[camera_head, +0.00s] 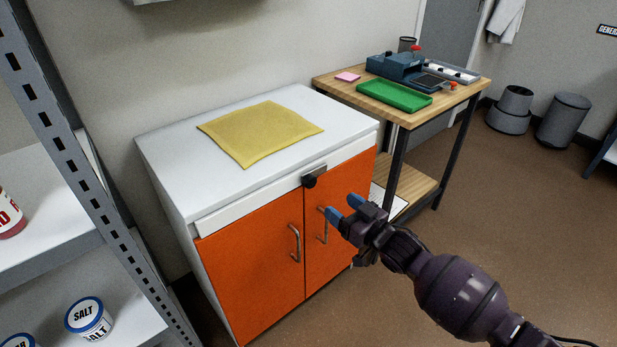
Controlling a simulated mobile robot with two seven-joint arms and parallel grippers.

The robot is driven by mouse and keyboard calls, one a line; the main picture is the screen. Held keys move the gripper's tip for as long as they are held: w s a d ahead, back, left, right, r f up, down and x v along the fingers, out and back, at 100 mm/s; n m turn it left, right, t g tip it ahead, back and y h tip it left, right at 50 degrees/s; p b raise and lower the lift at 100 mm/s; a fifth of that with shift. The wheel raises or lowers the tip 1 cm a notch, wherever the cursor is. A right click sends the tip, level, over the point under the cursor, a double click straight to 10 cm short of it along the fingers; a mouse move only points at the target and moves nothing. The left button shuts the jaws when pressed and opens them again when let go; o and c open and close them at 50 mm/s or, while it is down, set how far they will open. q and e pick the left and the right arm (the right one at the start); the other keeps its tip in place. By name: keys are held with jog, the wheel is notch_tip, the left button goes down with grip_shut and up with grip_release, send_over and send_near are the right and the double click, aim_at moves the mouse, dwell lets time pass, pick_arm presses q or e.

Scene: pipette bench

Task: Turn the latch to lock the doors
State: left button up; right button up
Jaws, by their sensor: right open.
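An orange two-door cabinet with a white top (175,170) stands against the wall. Its left door (250,265) and right door (345,185) look closed, each with a metal bar handle. A dark latch knob (310,181) sits on a metal plate at the top edge where the doors meet. My right gripper (342,207) is open, with blue fingertips, in front of the right door. It appears just right of and below the latch, apart from it, and partly covers the right door's handle (322,226). My left gripper is not in view.
A yellow cloth (260,132) lies on the cabinet top. A wooden bench (335,84) with a green tray (394,96) and blue equipment (397,66) stands behind to the right. A grey shelf (62,130) with a salt tin (90,318) is at left.

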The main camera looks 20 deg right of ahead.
aim_at(313, 183)
jog(key=b+x, duration=0.2)
jog(key=x, duration=0.7)
jog(key=shift+f, duration=0.15)
jog(key=shift+w+a+b, duration=0.2)
jog(key=shift+w+b, duration=0.1)
jog(key=shift+w, duration=0.25)
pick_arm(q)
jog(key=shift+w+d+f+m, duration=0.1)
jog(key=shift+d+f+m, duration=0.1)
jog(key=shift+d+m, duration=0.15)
pick_arm(e)
jog(key=shift+w+a+r, duration=0.1)
jog(key=shift+w+r, duration=0.1)
jog(key=shift+c, duration=0.3)
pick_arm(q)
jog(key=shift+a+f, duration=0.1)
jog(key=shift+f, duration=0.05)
pick_arm(e)
grip_shut()
